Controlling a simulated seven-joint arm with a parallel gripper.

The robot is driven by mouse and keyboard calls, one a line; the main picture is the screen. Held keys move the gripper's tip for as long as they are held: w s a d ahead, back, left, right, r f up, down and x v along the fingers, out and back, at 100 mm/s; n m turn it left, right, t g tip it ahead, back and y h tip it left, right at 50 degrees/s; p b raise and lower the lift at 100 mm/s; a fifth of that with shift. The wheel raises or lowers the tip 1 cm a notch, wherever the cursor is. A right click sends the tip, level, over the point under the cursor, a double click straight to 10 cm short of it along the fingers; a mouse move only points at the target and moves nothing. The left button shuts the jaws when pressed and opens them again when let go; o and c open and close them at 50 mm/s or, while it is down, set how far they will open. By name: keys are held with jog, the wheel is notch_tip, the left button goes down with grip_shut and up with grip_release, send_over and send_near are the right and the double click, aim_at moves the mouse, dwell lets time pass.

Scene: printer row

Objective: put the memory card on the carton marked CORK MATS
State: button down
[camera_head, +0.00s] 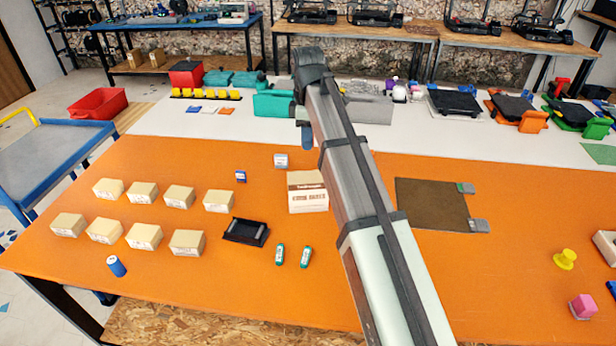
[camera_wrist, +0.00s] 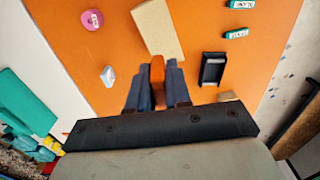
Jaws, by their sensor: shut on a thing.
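My gripper (camera_wrist: 157,72) is shut on a narrow orange thing (camera_wrist: 157,76), which I take to be the memory card; it is hard to tell from the orange table behind it. In the head view my gripper (camera_head: 307,141) hangs above the table, behind the carton, and what it holds cannot be made out. The carton (camera_head: 307,192), with print on its near side that looks like CORK MATS, stands on the table beside my arm. In the wrist view the carton (camera_wrist: 158,28) shows a plain tan top just ahead of the fingertips, apart from them.
Several small tan boxes (camera_head: 145,236) stand on the left. A black tray (camera_head: 246,231) and two green batteries (camera_head: 280,254) lie in front of the carton. A blue item (camera_head: 241,176) and a pale item (camera_head: 281,160) lie behind it. A brown mat (camera_head: 432,203) is right of my arm.

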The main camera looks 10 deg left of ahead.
aim_at(308, 177)
jog(key=shift+f, duration=5.05)
jog(key=shift+f, duration=0.1)
jog(key=c, duration=1.1)
grip_release()
jog(key=shift+o, duration=0.2)
notch_tip(308, 177, up, 12)
jog(key=shift+r, duration=0.15)
jog(key=shift+o, duration=0.4)
